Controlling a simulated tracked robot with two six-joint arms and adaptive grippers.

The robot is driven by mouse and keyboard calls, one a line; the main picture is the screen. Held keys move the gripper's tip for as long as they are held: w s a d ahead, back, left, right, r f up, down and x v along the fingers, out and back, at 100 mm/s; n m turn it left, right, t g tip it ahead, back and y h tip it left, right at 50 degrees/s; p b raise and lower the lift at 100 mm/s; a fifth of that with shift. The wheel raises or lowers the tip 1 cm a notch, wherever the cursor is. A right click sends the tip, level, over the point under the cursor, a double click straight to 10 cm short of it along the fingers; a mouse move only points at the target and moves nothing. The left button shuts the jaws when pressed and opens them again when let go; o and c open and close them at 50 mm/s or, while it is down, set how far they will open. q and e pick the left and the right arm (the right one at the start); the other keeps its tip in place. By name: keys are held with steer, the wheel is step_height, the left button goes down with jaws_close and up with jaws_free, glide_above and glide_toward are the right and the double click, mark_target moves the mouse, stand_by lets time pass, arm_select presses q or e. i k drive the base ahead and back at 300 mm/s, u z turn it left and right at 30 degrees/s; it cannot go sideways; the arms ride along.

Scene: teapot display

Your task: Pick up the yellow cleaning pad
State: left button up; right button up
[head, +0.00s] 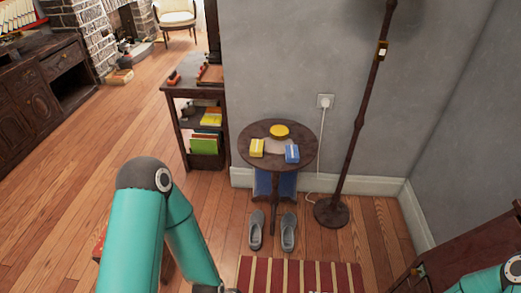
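A small round dark wooden table (254,132) stands against the grey wall on a single leg. A round yellow pad-like thing (279,131) lies towards its back. A yellow box-like thing (256,148) with a pale mark is at its front left. I cannot tell for sure which of the two yellow things is the cleaning pad. My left arm rises at the lower left, well short of the table, and its gripper is out of view below. Only a piece of my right arm shows at the lower right corner; its gripper is not seen.
A blue box (292,153) is on the table's front right. A floor lamp (353,130) stands right of the table, with a cord nearby. Grey slippers (255,230) and a striped rug (300,275) lie in front. A dark shelf (177,130) stands left.

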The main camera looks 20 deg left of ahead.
mark_target(256, 148)
steer(key=u, duration=0.05)
steer(key=i, duration=1.65)
steer(key=z, duration=0.1)
